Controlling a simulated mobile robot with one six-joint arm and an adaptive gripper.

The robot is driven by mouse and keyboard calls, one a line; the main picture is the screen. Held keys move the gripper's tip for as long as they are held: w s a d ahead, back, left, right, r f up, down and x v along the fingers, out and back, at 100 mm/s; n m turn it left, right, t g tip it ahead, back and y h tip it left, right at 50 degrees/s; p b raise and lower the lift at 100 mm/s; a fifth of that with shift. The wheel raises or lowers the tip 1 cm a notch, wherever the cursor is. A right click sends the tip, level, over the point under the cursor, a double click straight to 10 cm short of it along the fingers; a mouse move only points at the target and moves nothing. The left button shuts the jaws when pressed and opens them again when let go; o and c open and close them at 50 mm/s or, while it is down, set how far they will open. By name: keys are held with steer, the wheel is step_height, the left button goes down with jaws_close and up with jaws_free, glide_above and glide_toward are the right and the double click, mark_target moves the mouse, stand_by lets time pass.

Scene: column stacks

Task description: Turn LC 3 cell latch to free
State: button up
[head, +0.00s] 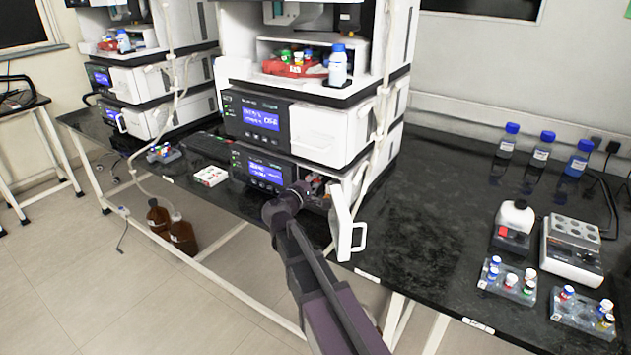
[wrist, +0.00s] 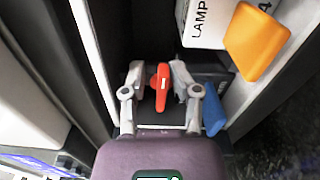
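A red latch handle (wrist: 161,87) shows in the wrist view, inside a dark module bay, lying nearly along the picture's vertical. My gripper (wrist: 159,82) has its two grey fingers spread, one on each side of the red handle, with gaps visible on both sides. In the head view my arm reaches into the open lower module (head: 258,172) of the nearer stack. My fingertips and the latch are hidden there behind my wrist. The module's white door (head: 344,218) hangs open just right of my wrist.
In the wrist view an orange block (wrist: 255,40), a white panel lettered "LAMP" (wrist: 205,22) and a blue part (wrist: 213,110) sit right of the fingers. Bottles (head: 541,148), vial racks (head: 507,278) and a heating block (head: 572,248) stand on the bench at right.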

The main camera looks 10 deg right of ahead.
steer(key=shift+n, duration=0.5)
stand_by(0.3)
